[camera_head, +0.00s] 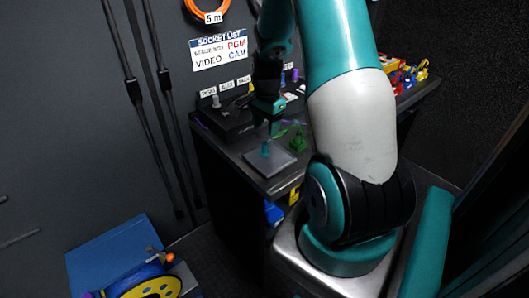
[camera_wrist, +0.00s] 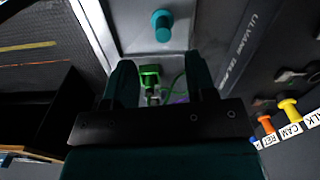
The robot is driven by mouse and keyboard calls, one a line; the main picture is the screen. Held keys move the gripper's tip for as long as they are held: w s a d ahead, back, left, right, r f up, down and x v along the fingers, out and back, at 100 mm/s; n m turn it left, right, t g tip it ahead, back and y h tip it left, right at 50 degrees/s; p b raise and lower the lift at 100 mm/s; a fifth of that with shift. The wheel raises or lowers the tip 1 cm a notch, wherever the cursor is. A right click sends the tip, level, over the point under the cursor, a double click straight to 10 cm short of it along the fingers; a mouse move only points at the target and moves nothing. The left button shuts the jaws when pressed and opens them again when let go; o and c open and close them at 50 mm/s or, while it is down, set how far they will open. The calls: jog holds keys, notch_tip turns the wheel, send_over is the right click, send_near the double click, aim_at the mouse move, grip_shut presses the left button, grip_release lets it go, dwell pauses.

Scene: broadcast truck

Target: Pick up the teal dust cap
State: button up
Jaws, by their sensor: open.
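The teal dust cap (camera_wrist: 162,25) stands upright on a light grey pad (camera_wrist: 128,42) in the wrist view, beyond my fingertips. In the head view, the small teal cap (camera_head: 265,149) shows on the same pad (camera_head: 284,160) near the front corner of the bench. My gripper (camera_wrist: 161,68) is open, with its two dark teal fingers apart and the cap outside them. In the head view my gripper (camera_head: 272,126) hangs above the bench, just above the cap. Nothing is held.
A green piece (camera_wrist: 150,75) shows between my fingers and also on the bench (camera_head: 298,143) beside the pad. A dark panel with labelled sockets (camera_head: 232,113) stands behind. A blue case with a yellow reel (camera_head: 150,285) is on the floor.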

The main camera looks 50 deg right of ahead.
aim_at(264, 143)
jog(key=f, duration=0.5)
jog(key=f+p, duration=0.1)
jog(key=f, duration=0.1)
jog(key=shift+w+a+f, duration=0.1)
jog(key=shift+w+f, duration=0.2)
jog(key=shift+f, duration=0.05)
jog(key=shift+c, duration=0.5)
jog(key=c, duration=0.7)
